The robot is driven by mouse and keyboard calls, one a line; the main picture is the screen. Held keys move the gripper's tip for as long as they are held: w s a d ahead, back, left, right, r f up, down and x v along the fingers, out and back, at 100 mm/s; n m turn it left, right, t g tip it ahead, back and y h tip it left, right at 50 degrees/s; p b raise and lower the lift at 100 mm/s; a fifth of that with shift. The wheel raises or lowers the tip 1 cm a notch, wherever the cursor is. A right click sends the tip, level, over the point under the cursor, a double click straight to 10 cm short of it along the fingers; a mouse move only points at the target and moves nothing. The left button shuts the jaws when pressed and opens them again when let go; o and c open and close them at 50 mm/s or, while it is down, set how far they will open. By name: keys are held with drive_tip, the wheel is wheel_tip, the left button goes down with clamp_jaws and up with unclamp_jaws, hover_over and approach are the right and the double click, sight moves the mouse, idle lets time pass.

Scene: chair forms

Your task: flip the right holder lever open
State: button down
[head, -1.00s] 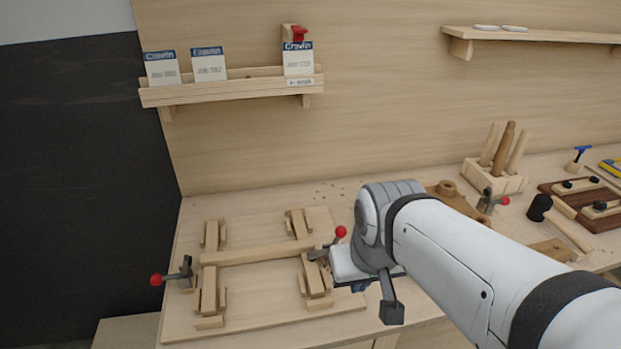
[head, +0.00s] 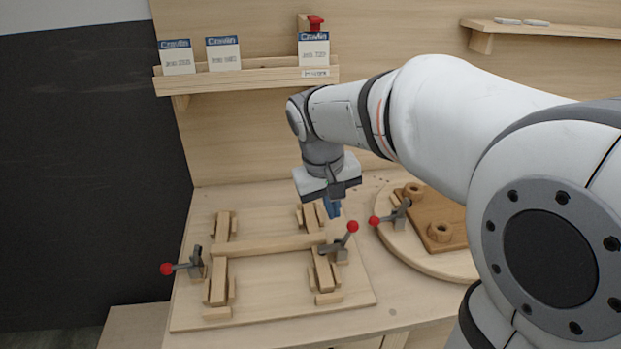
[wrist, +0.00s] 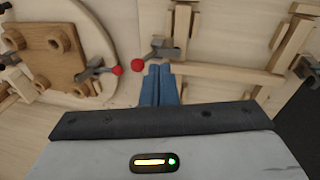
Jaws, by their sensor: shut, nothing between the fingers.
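The right holder lever (head: 351,229) has a red ball knob and a grey clamp body at the right end of the wooden crossbar (head: 270,247). Its handle slants up and to the right, and a dark clamp arm reaches toward the bar. In the wrist view its red knob (wrist: 137,65) is just left of my fingertips, with the grey body beyond them. My gripper (head: 334,213) points down with blue fingers, behind and above the lever in the head view. The fingers (wrist: 160,68) are together and empty. I cannot tell whether they touch the lever.
The left holder lever (head: 168,269) points outward to the left. Another red-knobbed clamp (head: 375,221) stands close by on the round board (head: 400,245), right of the right lever. A shelf with cards (head: 250,78) is on the back wall. The table front is clear.

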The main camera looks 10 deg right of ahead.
drive_tip(key=w+a+h, duration=0.1)
drive_tip(key=w+a, duration=0.2)
drive_tip(key=w, duration=0.2)
drive_tip(key=shift+w+f, duration=0.25)
drive_tip(key=shift+f, duration=0.1)
drive_tip(key=shift+w+d+f+p, duration=0.3)
drive_tip(key=shift+d+f, duration=0.85)
drive_tip(key=shift+f, duration=0.6)
drive_tip(key=shift+w+d+f+p, duration=0.2)
drive_tip(key=shift+d+f+p, duration=0.15)
drive_tip(key=shift+d+f, duration=1.05)
drive_tip(key=shift+w+d+f+p, duration=0.3)
drive_tip(key=shift+d+f, duration=0.55)
drive_tip(key=shift+f, duration=1.2)
drive_tip(key=shift+s, duration=0.1)
